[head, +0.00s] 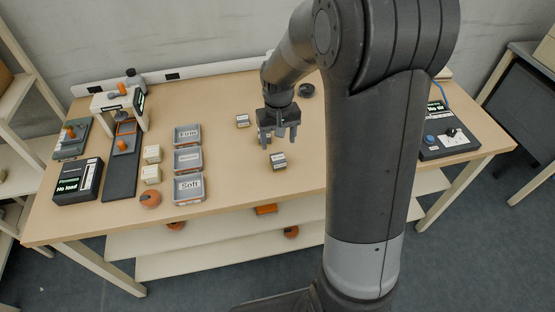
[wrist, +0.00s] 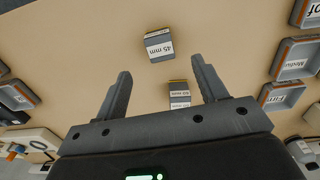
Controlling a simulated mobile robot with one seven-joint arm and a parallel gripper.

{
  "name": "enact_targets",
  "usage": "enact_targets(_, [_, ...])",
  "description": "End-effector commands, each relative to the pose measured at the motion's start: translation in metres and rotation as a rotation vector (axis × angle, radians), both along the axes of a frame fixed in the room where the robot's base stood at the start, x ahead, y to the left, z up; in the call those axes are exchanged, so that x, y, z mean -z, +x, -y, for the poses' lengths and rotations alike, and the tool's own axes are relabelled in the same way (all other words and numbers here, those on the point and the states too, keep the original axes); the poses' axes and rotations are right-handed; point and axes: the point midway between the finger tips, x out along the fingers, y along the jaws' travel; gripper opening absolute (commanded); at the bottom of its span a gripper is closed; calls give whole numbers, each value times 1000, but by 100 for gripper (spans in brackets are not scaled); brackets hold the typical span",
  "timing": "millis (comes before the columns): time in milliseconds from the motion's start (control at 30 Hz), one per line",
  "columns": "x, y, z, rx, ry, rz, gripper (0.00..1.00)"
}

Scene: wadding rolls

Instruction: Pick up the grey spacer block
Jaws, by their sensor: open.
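Two small grey spacer blocks with white labels lie on the table. The nearer block (head: 278,160) sits just in front of my gripper (head: 279,139). In the wrist view this block (wrist: 159,44) reads "45 mm" and lies beyond the fingertips. The farther block (head: 242,120) is left of and behind my gripper. In the wrist view this second block (wrist: 179,94) shows between the fingers, lower down, its label too small to read surely. My gripper (wrist: 161,68) is open and empty, pointing down above the table. I cannot tell which block the task names.
Three labelled grey trays (head: 203,189) stand in a column at left, with pale blocks (head: 151,174) and an orange knob-like piece (head: 150,199) beside them. A black display box (head: 78,182) is farther left. A control box (head: 448,143) is at right. The table around the nearer block is clear.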

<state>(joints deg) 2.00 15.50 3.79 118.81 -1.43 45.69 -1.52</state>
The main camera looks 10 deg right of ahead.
Motion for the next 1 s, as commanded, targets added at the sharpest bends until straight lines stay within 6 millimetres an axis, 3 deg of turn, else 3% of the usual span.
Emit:
enact_targets(300, [47,0,0,-1,0,-4,65])
enact_targets(467, [56,1,0,-1,0,-2,65])
enact_targets(800, [99,5,1,0,1,-4,65])
enact_targets(1000, [105,6,1,0,0,-1,65])
